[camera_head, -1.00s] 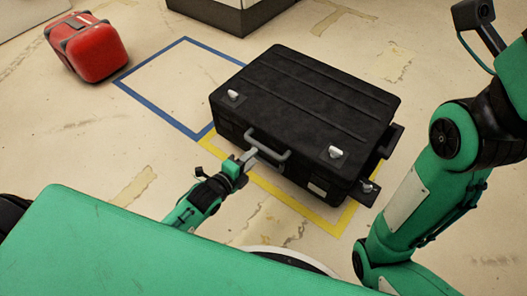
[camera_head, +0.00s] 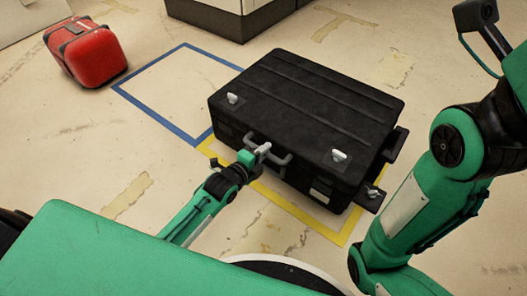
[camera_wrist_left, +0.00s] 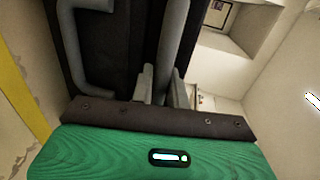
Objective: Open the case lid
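The black case (camera_head: 305,105) lies flat on the floor with its ribbed lid on top, which looks down. Two silver latches stand on the lid, one at left (camera_head: 233,98) and one at right (camera_head: 339,156). A grey handle (camera_head: 279,159) is on the near side. My left gripper (camera_head: 262,149) is at this handle. In the left wrist view its two fingers (camera_wrist_left: 163,88) flank a long grey bar (camera_wrist_left: 172,40), beside a bent grey bracket (camera_wrist_left: 68,45); I cannot tell whether they grip the bar. My right gripper is not in view.
Yellow tape (camera_head: 304,217) borders the case's near side. A blue taped square (camera_head: 148,101) on the floor at left is empty. A red case (camera_head: 95,58) stands beyond it. Dark ledges (camera_head: 370,200) jut out at the black case's right.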

